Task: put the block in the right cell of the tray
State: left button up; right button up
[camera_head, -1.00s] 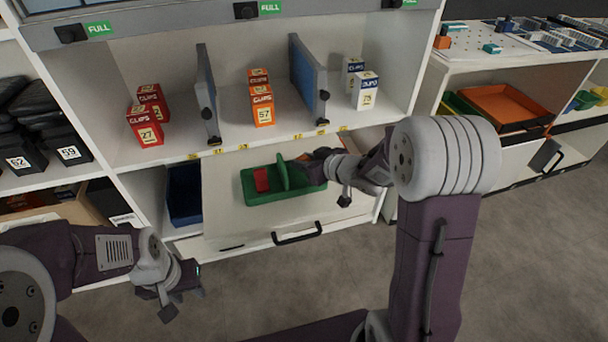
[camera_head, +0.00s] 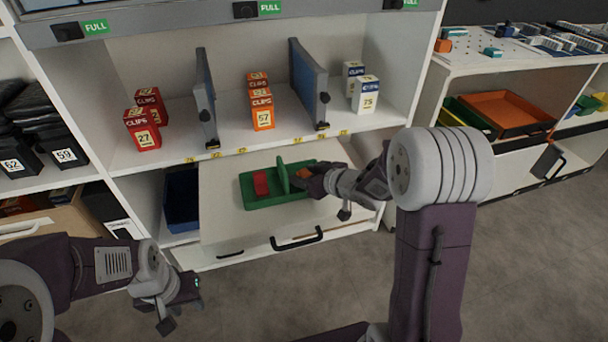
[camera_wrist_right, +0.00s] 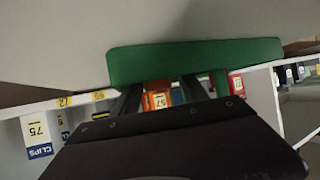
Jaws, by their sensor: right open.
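The green tray (camera_head: 262,204) lies on a pale surface below the shelf, with an upright green divider (camera_head: 283,178) across it. A red block (camera_head: 261,184) sits in the left cell. My right gripper (camera_head: 308,176) is open at the tray's right cell, and its hand hides part of that cell. A small orange patch (camera_head: 303,171) shows by its fingertips; I cannot tell exactly what it is. In the right wrist view the two dark fingers (camera_wrist_right: 160,95) are apart, in front of a green wall of the tray (camera_wrist_right: 220,58). My left gripper (camera_head: 182,296) is at the lower left, away from the tray.
Above is a shelf with red (camera_head: 142,130), orange (camera_head: 262,112) and white-and-blue (camera_head: 366,95) clip boxes between upright dividers (camera_head: 206,100). A dark blue bin (camera_head: 181,200) stands left of the tray. A black handle (camera_head: 298,240) is on the front edge. Grey floor is clear in front.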

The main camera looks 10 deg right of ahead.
jog(key=p+v, duration=0.3)
jog(key=v, duration=0.8)
jog(key=shift+r+p, duration=0.1)
jog(key=shift+p, duration=0.25)
jog(key=shift+s+d+r, duration=0.15)
jog(key=shift+s+r, duration=0.05)
jog(key=shift+s, duration=0.2)
